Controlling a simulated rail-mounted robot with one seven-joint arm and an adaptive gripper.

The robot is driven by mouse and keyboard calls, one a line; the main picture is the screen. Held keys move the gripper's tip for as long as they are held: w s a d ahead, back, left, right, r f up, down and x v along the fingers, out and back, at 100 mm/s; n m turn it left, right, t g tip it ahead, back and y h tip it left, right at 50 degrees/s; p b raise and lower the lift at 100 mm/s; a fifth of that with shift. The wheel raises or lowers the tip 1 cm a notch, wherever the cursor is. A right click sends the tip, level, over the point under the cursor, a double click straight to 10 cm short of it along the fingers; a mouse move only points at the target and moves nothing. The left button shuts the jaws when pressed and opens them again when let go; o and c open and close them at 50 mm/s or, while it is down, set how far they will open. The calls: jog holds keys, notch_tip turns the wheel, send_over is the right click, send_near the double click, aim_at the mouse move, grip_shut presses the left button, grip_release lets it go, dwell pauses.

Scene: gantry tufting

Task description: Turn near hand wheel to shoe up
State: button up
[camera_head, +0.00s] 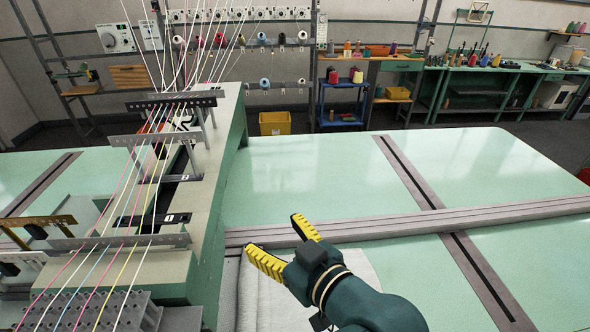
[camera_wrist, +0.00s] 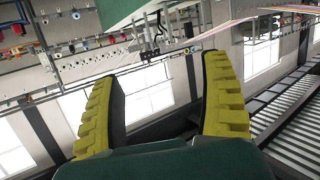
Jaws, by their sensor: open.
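My gripper (camera_head: 273,233) has two yellow ribbed fingers spread wide apart with nothing between them. It is over the pale green table, just right of the tufting machine's beam (camera_head: 207,205). In the wrist view the open fingers (camera_wrist: 166,72) frame windows and wall, with part of a green machine body (camera_wrist: 130,10) and small metal hooks (camera_wrist: 157,35) beyond them. I cannot clearly make out a hand wheel in either view. Small dark parts (camera_head: 35,230) sit by a brass-coloured bar at the far left; I cannot tell what they are. The shoe is not identifiable.
Coloured threads (camera_head: 120,255) run down through slotted metal bars on the machine at left. A grey rail (camera_head: 420,218) crosses the green table (camera_head: 300,180). Pale cloth (camera_head: 355,265) lies under my gripper. The table is otherwise clear to the right.

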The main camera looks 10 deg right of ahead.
jog(key=s+d+r+m+t+h+p, duration=0.1)
jog(key=s+r+m+t+h+p, duration=0.1)
jog(key=r, duration=0.5)
jog(key=s+d+r+m+t+h+p, duration=0.1)
jog(key=s+r+t+h, duration=0.1)
jog(key=r, duration=0.6)
jog(key=shift+s+d+r+m+t+h+p, duration=0.2)
jog(key=shift+s+m+t+h+p, duration=0.15)
jog(key=shift+t, duration=0.35)
